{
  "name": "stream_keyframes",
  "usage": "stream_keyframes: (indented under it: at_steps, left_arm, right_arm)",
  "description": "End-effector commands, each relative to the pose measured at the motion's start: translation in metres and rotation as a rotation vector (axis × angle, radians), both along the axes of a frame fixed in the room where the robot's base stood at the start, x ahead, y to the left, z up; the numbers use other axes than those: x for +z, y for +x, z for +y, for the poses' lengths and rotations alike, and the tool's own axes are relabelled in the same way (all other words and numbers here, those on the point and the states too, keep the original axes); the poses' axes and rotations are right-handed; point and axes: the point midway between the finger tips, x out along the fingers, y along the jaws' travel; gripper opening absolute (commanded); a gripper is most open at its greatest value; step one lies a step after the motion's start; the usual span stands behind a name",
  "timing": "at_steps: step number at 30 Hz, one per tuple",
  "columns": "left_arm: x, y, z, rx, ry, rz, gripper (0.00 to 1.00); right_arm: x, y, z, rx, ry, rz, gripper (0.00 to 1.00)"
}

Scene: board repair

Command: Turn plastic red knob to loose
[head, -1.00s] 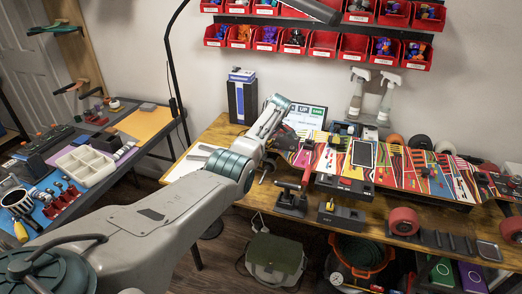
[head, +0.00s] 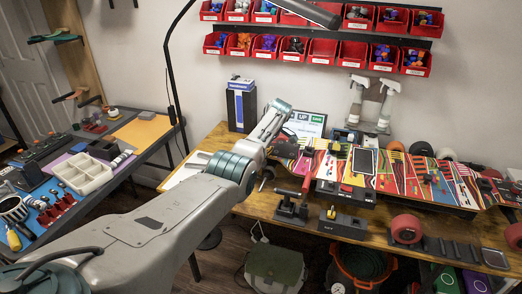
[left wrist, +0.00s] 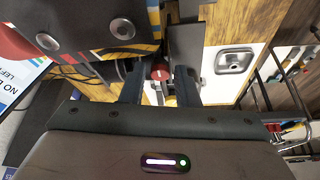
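A small red knob (left wrist: 160,71) shows in the left wrist view, between and beyond the two dark fingers of my left gripper (left wrist: 161,92). The fingers stand apart with a gap on both sides of the knob, so the gripper looks open. I cannot tell how deep the knob sits between them. In the head view my left arm reaches to the left part of the wooden workbench (head: 265,205), and its forearm hides most of the gripper and the knob. My right gripper is not in view.
A skateboard deck with a colourful pattern (head: 438,184) lies along the bench. A black clamp with a red handle (head: 291,209) stands to the right of my left wrist. A side table (head: 115,190) with a white tray (head: 83,170) is at left.

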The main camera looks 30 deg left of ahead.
Motion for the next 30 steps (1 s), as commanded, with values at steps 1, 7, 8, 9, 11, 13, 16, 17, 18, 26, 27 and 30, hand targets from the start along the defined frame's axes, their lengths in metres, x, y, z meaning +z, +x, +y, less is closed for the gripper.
stream_keyframes:
  at_steps: [1, 7, 8, 9, 11, 13, 16, 17, 18, 26, 27, 30]
  left_arm:
    - [0.0, 0.0, 0.0, 0.0, 0.0, 0.0, 0.28]
    - [0.004, 0.0, -0.002, -0.001, 0.0, -0.002, 0.28]
    - [0.007, 0.0, -0.003, -0.001, 0.0, -0.002, 0.28]
    - [0.011, 0.001, -0.005, -0.001, 0.001, -0.002, 0.28]
    - [0.02, 0.001, -0.009, -0.001, 0.001, -0.003, 0.28]
    - [0.032, 0.001, -0.014, -0.002, 0.0, -0.004, 0.28]
    - [0.052, 0.0, -0.022, -0.002, 0.0, -0.004, 0.28]
    - [0.057, 0.001, -0.024, -0.002, 0.0, -0.004, 0.28]
    - [0.064, 0.001, -0.027, -0.001, 0.0, -0.004, 0.28]
    - [0.095, 0.0, -0.04, -0.001, 0.0, -0.001, 0.28]
    - [0.097, 0.0, -0.041, -0.001, 0.0, 0.0, 0.28]
    - [0.1, -0.001, -0.041, -0.001, 0.0, 0.0, 0.28]
  right_arm:
    - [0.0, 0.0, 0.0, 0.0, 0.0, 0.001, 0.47]
    - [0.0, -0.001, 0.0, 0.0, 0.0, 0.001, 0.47]
    - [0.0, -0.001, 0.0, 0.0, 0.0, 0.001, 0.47]
    - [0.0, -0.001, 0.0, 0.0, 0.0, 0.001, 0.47]
    - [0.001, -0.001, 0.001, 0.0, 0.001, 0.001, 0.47]
    - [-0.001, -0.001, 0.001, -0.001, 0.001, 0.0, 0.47]
    - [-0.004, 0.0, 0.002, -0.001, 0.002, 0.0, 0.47]
    - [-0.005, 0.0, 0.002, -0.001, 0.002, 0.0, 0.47]
    - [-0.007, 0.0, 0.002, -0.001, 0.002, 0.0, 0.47]
    - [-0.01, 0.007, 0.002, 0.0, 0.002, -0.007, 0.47]
    - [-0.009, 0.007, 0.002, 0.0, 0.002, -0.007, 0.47]
    - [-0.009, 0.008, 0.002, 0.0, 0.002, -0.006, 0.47]
